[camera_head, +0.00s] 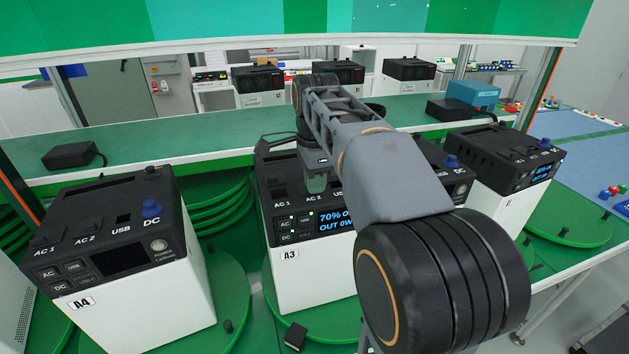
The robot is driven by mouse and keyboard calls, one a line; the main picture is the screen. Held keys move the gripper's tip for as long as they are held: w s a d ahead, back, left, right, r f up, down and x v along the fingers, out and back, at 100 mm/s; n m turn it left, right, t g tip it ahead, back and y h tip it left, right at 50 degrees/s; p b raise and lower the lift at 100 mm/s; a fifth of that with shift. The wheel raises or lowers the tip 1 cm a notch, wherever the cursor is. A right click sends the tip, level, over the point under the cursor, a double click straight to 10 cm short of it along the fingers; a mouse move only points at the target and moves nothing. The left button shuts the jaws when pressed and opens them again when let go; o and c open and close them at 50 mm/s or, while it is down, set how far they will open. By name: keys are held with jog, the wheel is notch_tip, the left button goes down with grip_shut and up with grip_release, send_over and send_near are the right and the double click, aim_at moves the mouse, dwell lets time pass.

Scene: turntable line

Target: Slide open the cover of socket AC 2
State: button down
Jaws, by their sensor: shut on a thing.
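The power station labelled A3 (291,285) is a white box with a black top, on a green turntable. Its display (337,220) is lit and reads 70% and OUT 0W. The AC 1 label (281,206) and the AC 2 label (312,198) show on its sloped front edge. My gripper (316,184) points down just behind the AC 2 label, its tips at the AC 2 cover. It is shut on that cover. The gripper hides the cover, so I cannot tell how far it has slid.
Unit A4 (128,305), with a dark display, stands on the left turntable. Another unit (497,188) stands on the right turntable. A green shelf (210,140) runs behind, with a black adapter (72,155) on it. My arm hides the right part of A3.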

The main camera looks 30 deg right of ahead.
jog(key=shift+w+r+p, duration=0.15)
jog(key=shift+w+p, duration=0.05)
jog(key=shift+p, duration=0.1)
jog(key=w+p, duration=0.2)
jog(key=w+d+p, duration=0.1)
jog(key=w, duration=0.2)
jog(key=shift+w+p, duration=0.1)
jog(key=shift+p, duration=0.3)
jog(key=c, duration=1.3)
grip_release()
jog(key=shift+w, duration=0.15)
jog(key=shift+o, duration=0.3)
notch_tip(320, 180, up, 14)
jog(key=p, duration=0.1)
jog(key=shift+f, duration=0.2)
